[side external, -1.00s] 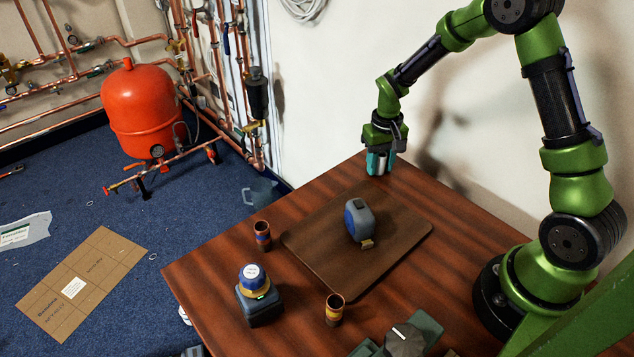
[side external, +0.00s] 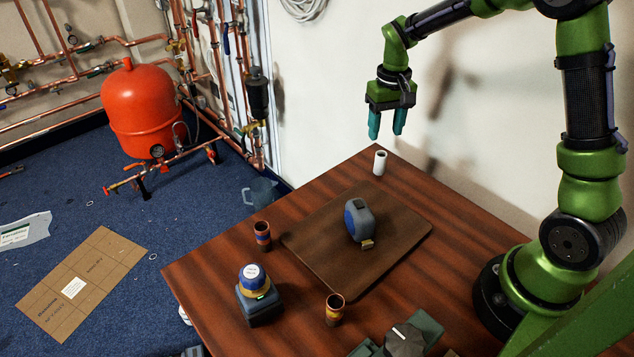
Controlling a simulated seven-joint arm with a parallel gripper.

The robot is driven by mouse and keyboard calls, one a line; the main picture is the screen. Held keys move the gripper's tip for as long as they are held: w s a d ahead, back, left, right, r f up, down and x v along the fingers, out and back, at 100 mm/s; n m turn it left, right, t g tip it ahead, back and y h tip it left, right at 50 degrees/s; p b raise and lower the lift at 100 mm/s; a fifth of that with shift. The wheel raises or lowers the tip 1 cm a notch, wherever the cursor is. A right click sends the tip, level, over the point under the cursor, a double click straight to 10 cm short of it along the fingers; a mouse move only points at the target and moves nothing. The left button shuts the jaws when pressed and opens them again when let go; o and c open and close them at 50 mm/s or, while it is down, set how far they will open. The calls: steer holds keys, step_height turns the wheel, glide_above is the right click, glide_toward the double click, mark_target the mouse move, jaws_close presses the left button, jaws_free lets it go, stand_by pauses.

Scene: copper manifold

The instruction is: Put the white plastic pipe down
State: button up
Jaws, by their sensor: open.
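The white plastic pipe (side external: 380,163) is a short white tube. It stands upright on the wooden table (side external: 290,205) near its far corner, behind the brown board. My gripper (side external: 386,136) is open and empty. Its two teal fingers point down above the pipe, with a small gap between the fingertips and the pipe's top.
A grey and blue tape measure (side external: 359,220) stands on the brown board (side external: 325,255). A bare wall rises behind the table.

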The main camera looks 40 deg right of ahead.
steer(key=s+a+r+t, duration=0.4)
steer(key=s+a+r, duration=0.35)
steer(key=r, duration=0.45)
steer(key=s+a+r+t+y, duration=0.1)
steer(key=s+a+t+y, duration=0.1)
steer(key=s, duration=0.8)
steer(key=shift+a+r+n+t, duration=0.35)
steer(key=shift+a+t, duration=0.25)
steer(key=shift+a, duration=0.3)
